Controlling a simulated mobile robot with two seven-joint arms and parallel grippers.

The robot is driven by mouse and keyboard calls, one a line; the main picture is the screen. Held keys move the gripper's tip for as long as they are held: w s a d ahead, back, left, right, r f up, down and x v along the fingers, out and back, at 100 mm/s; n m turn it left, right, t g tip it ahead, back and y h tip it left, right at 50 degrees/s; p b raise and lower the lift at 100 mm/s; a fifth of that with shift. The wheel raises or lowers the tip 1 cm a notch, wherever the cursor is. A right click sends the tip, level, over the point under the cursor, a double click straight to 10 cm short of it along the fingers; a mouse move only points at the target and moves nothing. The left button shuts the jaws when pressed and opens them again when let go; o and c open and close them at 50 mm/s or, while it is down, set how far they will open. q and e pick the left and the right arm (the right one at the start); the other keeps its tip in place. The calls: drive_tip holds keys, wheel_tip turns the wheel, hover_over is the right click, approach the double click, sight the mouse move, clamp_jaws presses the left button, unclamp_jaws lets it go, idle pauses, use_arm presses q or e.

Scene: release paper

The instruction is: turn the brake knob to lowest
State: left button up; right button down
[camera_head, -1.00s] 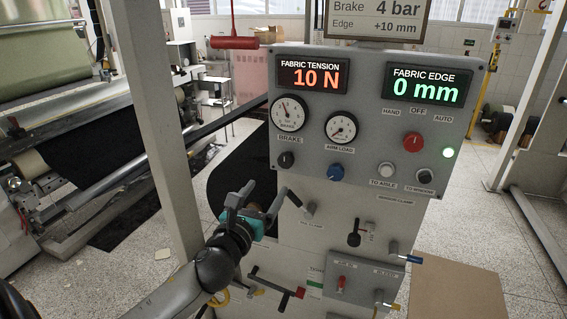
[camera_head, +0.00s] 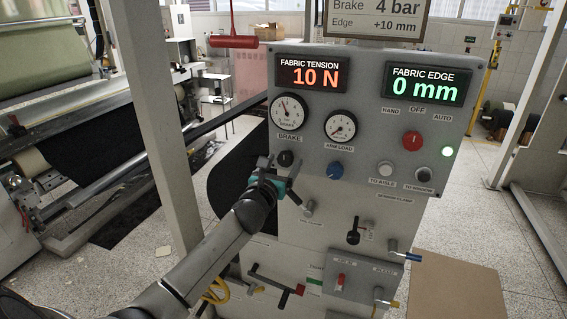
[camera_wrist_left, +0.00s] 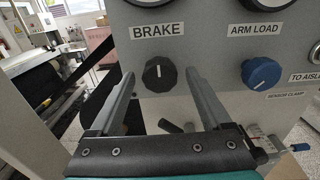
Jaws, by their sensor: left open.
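The black brake knob (camera_head: 285,158) sits on the grey control panel (camera_head: 360,105), under the brake gauge (camera_head: 289,112) and the BRAKE label. In the left wrist view the knob (camera_wrist_left: 159,74) has a white mark pointing about straight up. My left gripper (camera_head: 279,166) is open just in front of and below the knob. In the wrist view its two fingers (camera_wrist_left: 158,88) stand apart at either side of the knob; I see no clear contact. The brake gauge's needle points to the upper left. My right gripper is not in view.
The blue arm load knob (camera_head: 335,171) is close to the right of the brake knob. Further right are a red selector knob (camera_head: 412,141) and push buttons. Clamp levers (camera_head: 354,236) stick out lower on the cabinet. A grey post (camera_head: 160,130) stands to the left.

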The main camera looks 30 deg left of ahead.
use_arm(q)
drive_tip(key=shift+w, duration=0.2)
drive_tip(key=shift+c, duration=0.2)
clamp_jaws()
idle(0.4)
